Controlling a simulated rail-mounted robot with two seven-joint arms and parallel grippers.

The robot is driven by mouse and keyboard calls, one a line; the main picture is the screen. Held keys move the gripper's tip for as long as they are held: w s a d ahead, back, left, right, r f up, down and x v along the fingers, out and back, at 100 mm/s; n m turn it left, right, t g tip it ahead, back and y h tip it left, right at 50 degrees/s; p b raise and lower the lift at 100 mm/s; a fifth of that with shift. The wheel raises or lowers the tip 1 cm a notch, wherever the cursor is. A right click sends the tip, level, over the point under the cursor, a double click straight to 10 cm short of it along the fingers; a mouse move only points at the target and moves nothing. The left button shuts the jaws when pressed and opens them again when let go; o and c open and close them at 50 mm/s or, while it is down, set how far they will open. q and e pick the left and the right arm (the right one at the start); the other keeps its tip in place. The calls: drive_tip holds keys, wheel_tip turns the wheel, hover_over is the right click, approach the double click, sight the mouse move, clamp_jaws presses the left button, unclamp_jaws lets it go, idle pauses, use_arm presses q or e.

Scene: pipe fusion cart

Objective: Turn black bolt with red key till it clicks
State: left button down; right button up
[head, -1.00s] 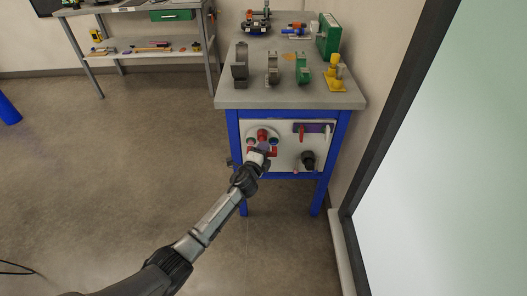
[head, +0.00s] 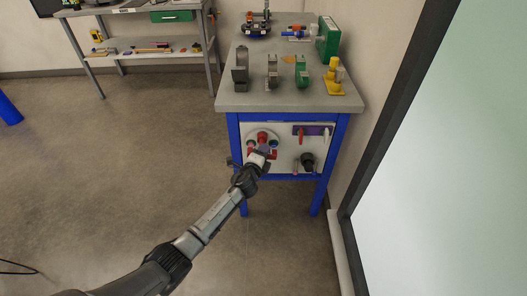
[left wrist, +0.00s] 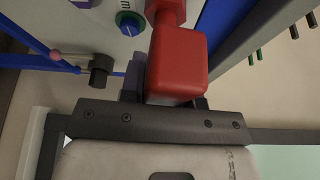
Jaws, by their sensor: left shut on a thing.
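My left gripper (head: 262,157) is in front of the cart's white panel, at its left part. In the left wrist view its jaws are shut on a red block-shaped handle (left wrist: 178,62), which I take for the red key. A narrower red neck runs from it toward the top edge, where its far end is cut off. A black cylindrical piece (head: 307,160) stands out from the panel's lower right; I cannot tell whether it is the black bolt. Whatever the key's far end meets is hidden. My right gripper is not in view.
The white panel (head: 285,166) sits in the blue-framed cart. Red round parts (head: 262,136) and a red-handled lever (head: 301,133) stand out from it. Clamps and a green box (head: 328,36) stand on the grey top. A wall and dark frame rise to the right; floor at left is clear.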

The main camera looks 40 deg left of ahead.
use_arm(q)
drive_tip(key=shift+r+m+g+p, duration=0.1)
drive_tip(key=shift+m+g+p, duration=0.2)
drive_tip(key=shift+m+p, duration=0.5)
drive_tip(key=shift+p, duration=0.35)
drive_tip(key=shift+m+g+p, duration=0.5)
drive_tip(key=shift+m+p, duration=0.3)
drive_tip(key=shift+p, duration=1.1)
drive_tip(key=shift+m, duration=0.4)
